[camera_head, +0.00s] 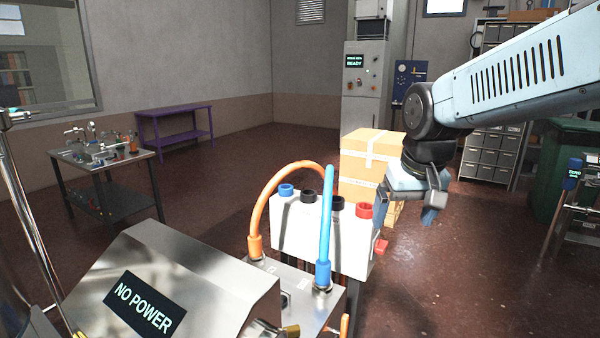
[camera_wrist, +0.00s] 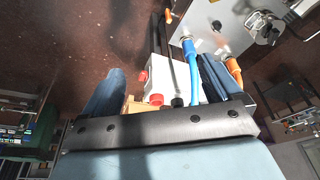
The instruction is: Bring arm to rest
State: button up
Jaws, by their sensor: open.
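My arm reaches in from the right in the head view, bent down at its end. My gripper (camera_head: 416,208) hangs over the floor, just right of the white block with coloured ports (camera_head: 318,233). In the wrist view my gripper's blue fingers (camera_wrist: 158,90) stand wide apart with nothing held between them. The white block (camera_wrist: 163,77), with its red caps, shows beyond and between the fingers. I cannot tell whether a finger touches it.
A steel cabinet (camera_head: 187,285) marked NO POWER stands in front. An orange hose (camera_head: 270,195) and a blue hose (camera_head: 326,225) arch beside the block. Cardboard boxes (camera_head: 362,165) stand behind my gripper. A metal table (camera_head: 105,160) is at left. The floor at lower right is clear.

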jog(key=s+d+r+t, duration=0.1)
jog(key=s+d, duration=0.3)
jog(key=s, duration=0.4)
jog(key=shift+s+r+m+t, duration=0.15)
jog(key=shift+s+m+t, duration=0.1)
jog(key=shift+m+t, duration=0.25)
